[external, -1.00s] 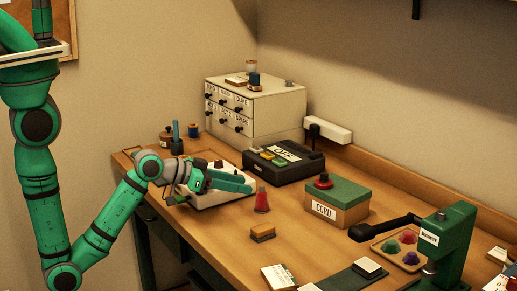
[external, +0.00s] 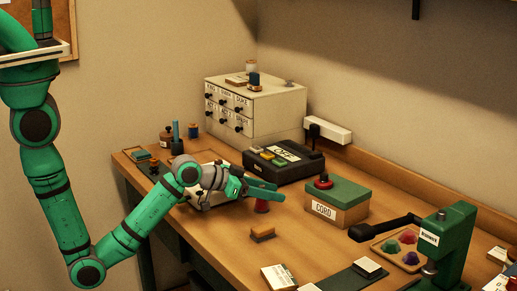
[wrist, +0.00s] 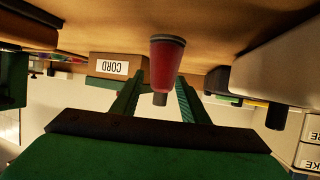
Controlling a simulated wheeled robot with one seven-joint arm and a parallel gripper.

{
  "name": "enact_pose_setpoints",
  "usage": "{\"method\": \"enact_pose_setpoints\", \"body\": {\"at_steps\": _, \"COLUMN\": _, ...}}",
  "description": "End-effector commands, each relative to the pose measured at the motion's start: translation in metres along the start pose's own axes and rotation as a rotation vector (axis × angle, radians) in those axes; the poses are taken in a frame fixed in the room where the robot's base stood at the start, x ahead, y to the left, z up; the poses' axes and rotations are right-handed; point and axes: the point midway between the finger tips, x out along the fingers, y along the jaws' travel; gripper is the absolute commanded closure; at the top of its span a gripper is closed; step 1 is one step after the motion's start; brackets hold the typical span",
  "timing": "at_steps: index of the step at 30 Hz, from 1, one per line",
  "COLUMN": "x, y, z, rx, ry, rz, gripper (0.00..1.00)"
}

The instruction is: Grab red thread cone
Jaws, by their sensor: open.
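The red thread cone (external: 262,206) stands upright on the table, its top partly hidden by my fingers in the external view. In the wrist view, which is upside down, the red cone (wrist: 166,62) appears large, roughly between the fingertips and nearer the right finger. My gripper (external: 279,192) is open and level at the height of the cone's upper part. Its two green fingers also show in the wrist view (wrist: 160,88), with nothing clamped between them. I cannot tell whether a finger touches the cone.
A CORD box (external: 337,206) with a green lid and a red-and-black item on top stands to the right. An orange-topped block (external: 262,234) lies in front of the cone.

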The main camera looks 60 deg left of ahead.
Motion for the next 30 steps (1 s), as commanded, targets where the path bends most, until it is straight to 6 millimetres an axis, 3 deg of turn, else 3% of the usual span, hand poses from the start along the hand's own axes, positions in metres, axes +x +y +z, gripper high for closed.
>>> {"method": "enact_pose_setpoints", "body": {"at_steps": 3, "x": 0.01, "y": 0.0, "z": 0.0, "rx": 0.0, "ry": 0.001, "rz": 0.0, "gripper": 0.59}}
{"method": "enact_pose_setpoints", "body": {"at_steps": 11, "x": 0.011, "y": 0.0, "z": 0.0, "rx": 0.0, "ry": 0.001, "rz": 0.0, "gripper": 0.59}}
{"method": "enact_pose_setpoints", "body": {"at_steps": 16, "x": 0.011, "y": 0.0, "z": 0.0, "rx": 0.0, "ry": 0.001, "rz": 0.0, "gripper": 0.98}}
{"method": "enact_pose_setpoints", "body": {"at_steps": 17, "x": 0.011, "y": 0.0, "z": 0.0, "rx": 0.0, "ry": 0.001, "rz": 0.0, "gripper": 1.0}}
{"method": "enact_pose_setpoints", "body": {"at_steps": 25, "x": 0.011, "y": -0.001, "z": -0.001, "rx": 0.0, "ry": 0.002, "rz": 0.0, "gripper": 1.0}}
{"method": "enact_pose_setpoints", "body": {"at_steps": 30, "x": 0.005, "y": -0.001, "z": -0.017, "rx": 0.001, "ry": 0.005, "rz": -0.001, "gripper": 1.0}}
